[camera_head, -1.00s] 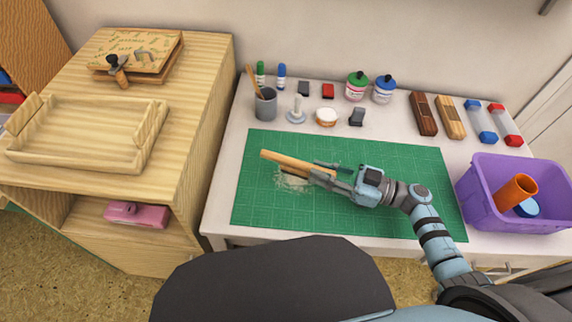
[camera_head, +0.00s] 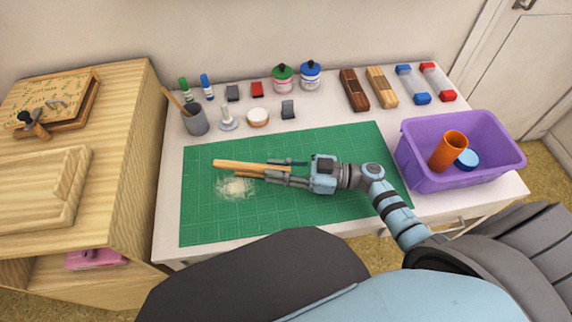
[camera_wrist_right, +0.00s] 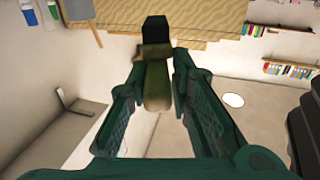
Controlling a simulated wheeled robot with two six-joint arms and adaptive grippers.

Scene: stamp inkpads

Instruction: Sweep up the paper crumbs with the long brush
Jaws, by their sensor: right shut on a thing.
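The paper crumbs (camera_head: 236,188) lie in a pale pile on the left half of the green mat (camera_head: 330,140). My right gripper (camera_head: 275,171) is shut on the long brush (camera_head: 235,164), which has a light wooden body. The brush points left, just behind the crumbs in the head view. Whether it touches the mat cannot be told. In the right wrist view the held brush (camera_wrist_right: 155,80) shows dark between the two fingers (camera_wrist_right: 160,105). Its bristles are not clear. My left gripper is not in view.
A purple bin (camera_head: 420,165) with an orange cup (camera_head: 449,150) stands right of the mat. A wooden cabinet (camera_head: 130,130) with a tray (camera_head: 75,190) stands left. The mat's front is clear.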

